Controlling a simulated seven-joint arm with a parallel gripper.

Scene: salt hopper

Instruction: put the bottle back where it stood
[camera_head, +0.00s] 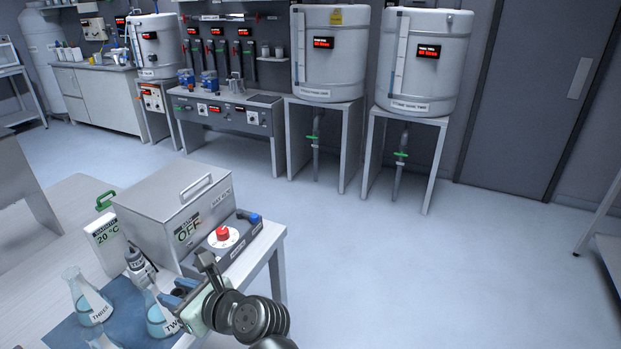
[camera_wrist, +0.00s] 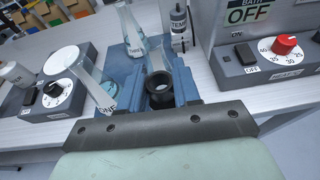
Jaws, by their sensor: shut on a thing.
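My gripper (camera_head: 182,297) is over the near bench, in front of the heating bath. In the wrist view its blue jaws (camera_wrist: 160,97) are shut on a dark-rimmed round thing, which I take to be the bottle (camera_wrist: 159,86). It is seen from its top end; its body and base are mostly hidden, so I cannot tell whether it touches the surface. Flask TWO (camera_head: 158,320) stands close to the left of my gripper in the head view. Flask THREE (camera_head: 89,301) stands further left. Flask ONE (camera_wrist: 92,88) is left of the jaws in the wrist view.
The flasks stand on a blue mat (camera_head: 64,338). A TEMP-labelled container (camera_head: 135,260) stands behind them. The steel bath (camera_head: 172,205), marked OFF, and its red-knob control box (camera_head: 238,240) are close behind my gripper. Open floor (camera_head: 400,270) lies right of the bench.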

